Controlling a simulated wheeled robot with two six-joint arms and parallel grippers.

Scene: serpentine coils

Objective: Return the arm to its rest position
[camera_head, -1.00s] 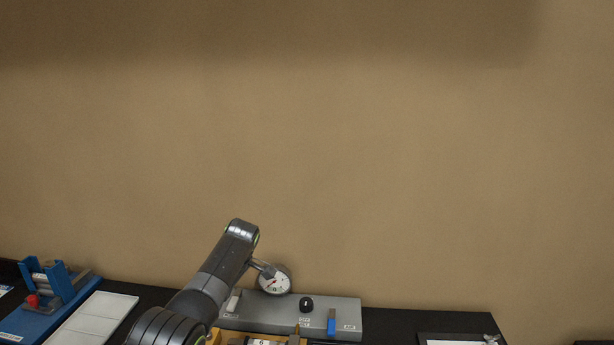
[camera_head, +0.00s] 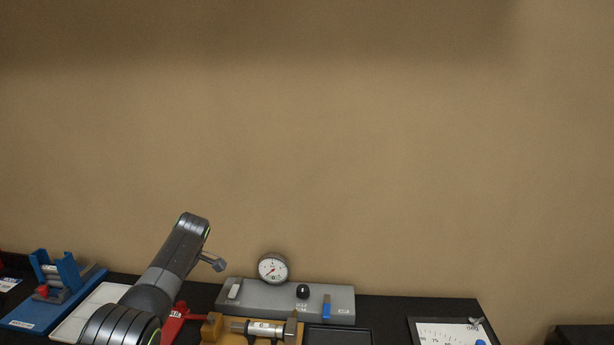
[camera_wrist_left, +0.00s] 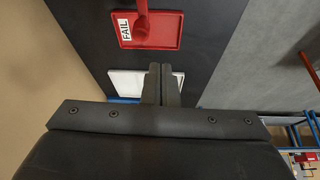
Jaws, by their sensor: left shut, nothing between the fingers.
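My left arm (camera_head: 165,270) comes in from the lower left in the head view, its elbow raised above the bench. The right gripper is not in either view.
A grey panel (camera_head: 262,297) with a dial gauge (camera_head: 272,268) stands at the back of the black bench. In front is a yellow-brown fixture (camera_head: 233,340) holding a metal cylinder. A blue stand (camera_head: 35,312) is at left, a white board (camera_head: 450,333) at right.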

